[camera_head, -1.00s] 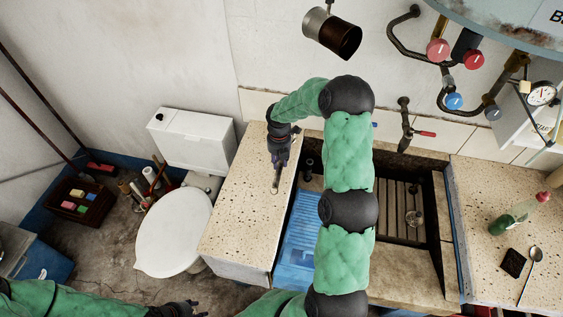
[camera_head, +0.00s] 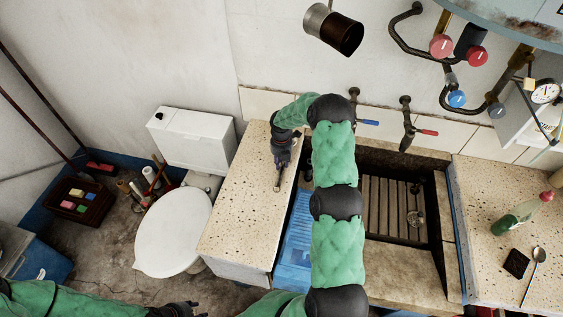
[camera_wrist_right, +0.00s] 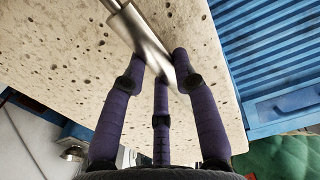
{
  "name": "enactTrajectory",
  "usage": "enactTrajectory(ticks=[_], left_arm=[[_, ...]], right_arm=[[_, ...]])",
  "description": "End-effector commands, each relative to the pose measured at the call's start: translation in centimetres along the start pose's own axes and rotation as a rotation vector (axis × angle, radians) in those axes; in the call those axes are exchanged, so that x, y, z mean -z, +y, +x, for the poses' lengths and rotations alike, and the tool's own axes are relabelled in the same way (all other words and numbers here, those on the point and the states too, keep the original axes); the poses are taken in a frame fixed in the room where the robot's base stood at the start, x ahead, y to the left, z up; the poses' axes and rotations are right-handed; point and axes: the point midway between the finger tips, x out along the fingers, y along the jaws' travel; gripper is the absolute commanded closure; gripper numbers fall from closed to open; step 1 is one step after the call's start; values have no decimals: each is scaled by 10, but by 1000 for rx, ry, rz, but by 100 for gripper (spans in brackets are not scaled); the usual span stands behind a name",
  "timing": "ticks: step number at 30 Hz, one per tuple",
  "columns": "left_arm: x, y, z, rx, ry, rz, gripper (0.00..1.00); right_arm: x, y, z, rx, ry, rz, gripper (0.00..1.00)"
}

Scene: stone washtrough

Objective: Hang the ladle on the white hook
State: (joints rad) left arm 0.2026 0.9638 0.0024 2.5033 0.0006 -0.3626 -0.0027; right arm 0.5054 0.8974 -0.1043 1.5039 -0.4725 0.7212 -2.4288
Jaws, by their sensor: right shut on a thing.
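My right gripper (camera_head: 281,163) is over the stone counter left of the sink. It is shut on a steel handle, which I take to be the ladle's (camera_head: 278,181). In the right wrist view the gripper (camera_wrist_right: 160,72) has its purple fingers around this shiny metal piece (camera_wrist_right: 143,40), close above the speckled stone. The ladle's far end is out of that view, and I cannot make out its bowl. My left gripper (camera_head: 186,309) is at the bottom edge of the head view, partly cut off and away from the counter. I cannot make out a white hook.
The counter (camera_head: 238,215) is mostly bare. Beside it is the sink with a blue ribbed board (camera_head: 296,240) and slats (camera_head: 385,205). Two taps, one red-handled (camera_head: 427,132), are behind.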

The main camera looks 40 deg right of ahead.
Motion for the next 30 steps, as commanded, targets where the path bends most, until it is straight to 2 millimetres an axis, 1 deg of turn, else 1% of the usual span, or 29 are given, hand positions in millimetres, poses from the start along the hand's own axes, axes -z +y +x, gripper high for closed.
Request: enactTrajectory(ticks=[5, 10, 11, 12, 13, 27, 28, 30], left_arm=[[0, 0, 0, 0, 0, 0, 60], [0, -1, 3, 0, 0, 0, 60], [0, -1, 2, 0, 0, 0, 60], [0, -1, 2, 0, 0, 0, 60], [0, -1, 2, 0, 0, 0, 60], [0, 0, 2, 0, 0, 0, 60], [0, 0, 1, 0, 0, 0, 60], [0, 0, -1, 0, 0, 0, 60]], right_arm=[[0, 0, -1, 0, -1, 0, 100], [0, 0, 4, 0, -1, 0, 100], [0, 0, 3, 0, 0, 0, 63], [0, 0, 3, 0, 0, 0, 51], [0, 0, 3, 0, 0, 0, 47], [0, 0, 3, 0, 0, 0, 47], [-1, 0, -1, -1, -2, 0, 47], [-2, 0, -15, -1, -4, 1, 47]])
